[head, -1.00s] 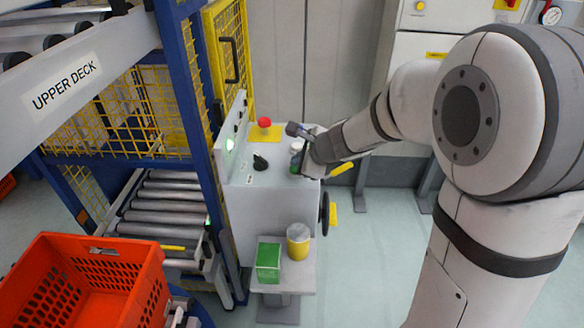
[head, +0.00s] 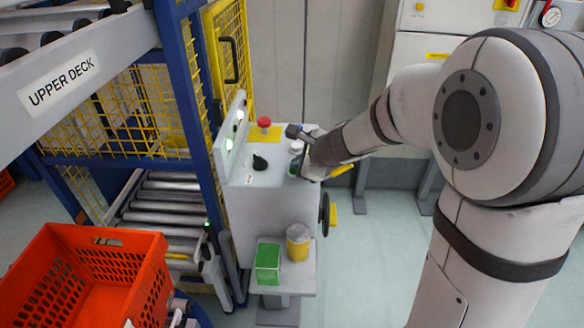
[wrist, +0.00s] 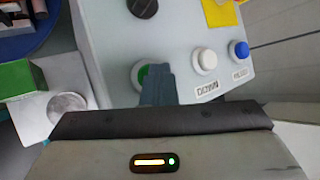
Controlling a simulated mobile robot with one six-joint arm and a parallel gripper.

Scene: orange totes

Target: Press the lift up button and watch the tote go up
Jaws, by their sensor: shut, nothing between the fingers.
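In the wrist view, my gripper (wrist: 157,84) is shut and empty, its fingertips over the right part of the green button (wrist: 139,74). They look to be at or against the button; how far it is pushed in is hidden. The head view shows my gripper (head: 299,168) at the right side of the grey control console (head: 268,212).
A white button (wrist: 204,60) marked DOWN and a blue button (wrist: 239,49) sit right of the green one. A black knob (head: 260,162) and red emergency stop (head: 264,122) are on the console. A green box (head: 267,262) and yellow cup (head: 298,242) stand on a low shelf.

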